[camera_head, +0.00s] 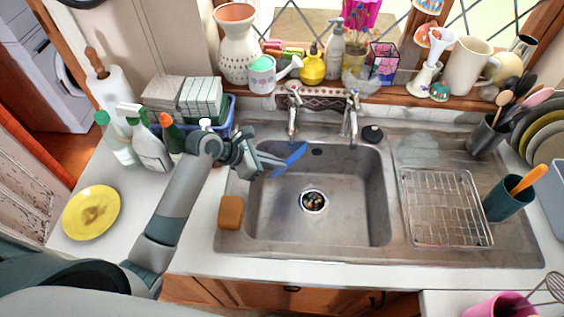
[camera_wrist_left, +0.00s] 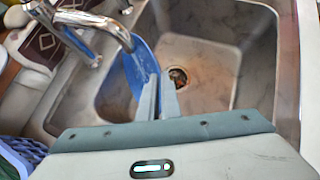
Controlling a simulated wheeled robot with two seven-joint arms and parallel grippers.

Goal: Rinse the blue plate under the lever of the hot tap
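The blue plate (camera_head: 290,159) is held nearly edge-on over the left part of the sink basin (camera_head: 340,205). My left gripper (camera_head: 272,161) is shut on its rim. In the left wrist view the plate (camera_wrist_left: 140,68) stands steeply tilted, with the closed fingers (camera_wrist_left: 158,98) at its near edge. Two chrome taps stand at the back of the sink, a left tap (camera_head: 293,112) and a right tap (camera_head: 350,115). In the left wrist view a tap spout (camera_wrist_left: 118,33) ends close to the plate's upper edge. I see no running water. My right gripper is out of view.
A yellow soiled plate (camera_head: 92,212) lies on the left counter near spray bottles (camera_head: 148,140). An orange-brown sponge (camera_head: 231,213) sits on the sink's left rim. A wire rack (camera_head: 445,205) lies on the right drainer. The basin is clear around its drain (camera_head: 313,202).

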